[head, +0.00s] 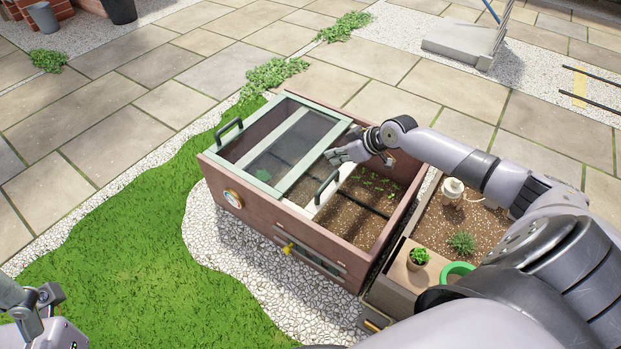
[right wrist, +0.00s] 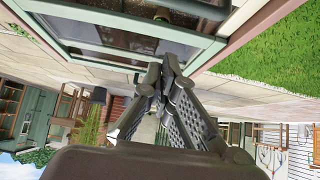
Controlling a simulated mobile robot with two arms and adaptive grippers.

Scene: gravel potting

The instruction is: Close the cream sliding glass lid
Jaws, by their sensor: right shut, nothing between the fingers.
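The cream sliding lid shows as a pale edge strip (head: 311,207) with a dark handle (head: 327,188), in the middle of the brick-red planter box (head: 330,241). Most of it seems to overlap the green-framed glass lid (head: 273,190), which covers the box's left half. The right half is open. My right gripper (head: 335,156) is shut and empty above the box, just beyond the handle and apart from it as far as I can tell. In the right wrist view its closed fingers (right wrist: 170,65) show near a green frame bar (right wrist: 200,55). My left gripper (head: 35,300) shows partly at the lower left; its jaw state is unclear.
Seedlings grow in the box's open soil (head: 366,206). On the right stands a second planter with a white jug (head: 453,188), a potted plant (head: 418,257) and a green ring-shaped rim (head: 458,269). Lawn (head: 130,235) and white gravel (head: 225,240) lie left and in front.

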